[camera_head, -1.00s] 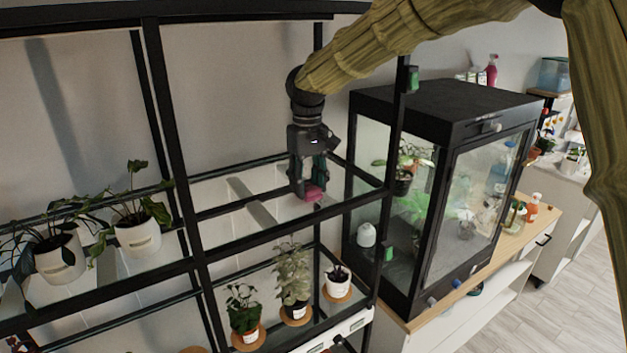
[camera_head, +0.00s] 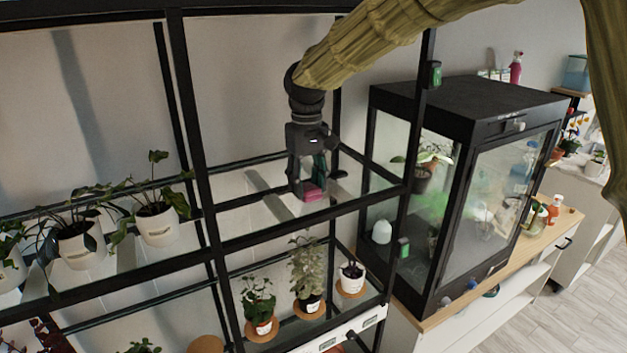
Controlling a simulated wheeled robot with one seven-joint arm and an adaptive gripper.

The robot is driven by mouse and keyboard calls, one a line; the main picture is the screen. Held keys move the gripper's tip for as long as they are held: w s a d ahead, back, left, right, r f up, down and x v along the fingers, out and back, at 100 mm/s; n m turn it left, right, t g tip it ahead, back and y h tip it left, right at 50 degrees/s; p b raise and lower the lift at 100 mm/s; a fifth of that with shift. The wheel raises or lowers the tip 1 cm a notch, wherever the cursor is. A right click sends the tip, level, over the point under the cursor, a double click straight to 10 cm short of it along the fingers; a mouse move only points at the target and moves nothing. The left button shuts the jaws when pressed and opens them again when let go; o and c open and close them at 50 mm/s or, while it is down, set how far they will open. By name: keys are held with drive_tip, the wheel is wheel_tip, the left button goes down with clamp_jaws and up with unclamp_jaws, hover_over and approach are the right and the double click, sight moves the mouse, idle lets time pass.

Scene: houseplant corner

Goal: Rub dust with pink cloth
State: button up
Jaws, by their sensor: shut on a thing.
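The pink cloth (camera_head: 313,191) is a small pink block-like bundle at the tips of my gripper (camera_head: 309,188). My gripper points down and is shut on the cloth, over the glass shelf (camera_head: 235,217) of the black rack's right bay. The cloth is at or just above the glass; I cannot tell whether it touches. A greyish strip (camera_head: 268,196) lies across the glass just left of the gripper; I cannot tell whether it is dust or a reflection. No dust is clearly distinguishable.
Black rack posts (camera_head: 188,110) and a front rail (camera_head: 300,228) frame the bay. Potted plants stand on the left shelf (camera_head: 158,222) and on cork saucers below (camera_head: 262,330). A black glass cabinet (camera_head: 470,105) stands close on the right. The shelf around my gripper is otherwise clear.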

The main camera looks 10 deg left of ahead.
drive_tip(key=shift+s+a+r, duration=0.1)
drive_tip(key=shift+s+a, duration=0.6)
drive_tip(key=shift+a, duration=0.3)
drive_tip(key=shift+d, duration=0.15)
drive_tip(key=shift+w+d+f, duration=0.2)
drive_tip(key=shift+w+d, duration=0.3)
drive_tip(key=shift+d, duration=0.25)
drive_tip(key=shift+w+d+f, duration=0.15)
drive_tip(key=shift+w+d, duration=0.35)
drive_tip(key=shift+d, duration=0.2)
drive_tip(key=shift+w+d+r, duration=0.1)
drive_tip(key=shift+w+d, duration=1.05)
drive_tip(key=shift+d, duration=0.3)
drive_tip(key=shift+w+d+r, duration=0.1)
drive_tip(key=shift+w+d, duration=1)
drive_tip(key=shift+d, duration=0.35)
drive_tip(key=shift+w, duration=0.1)
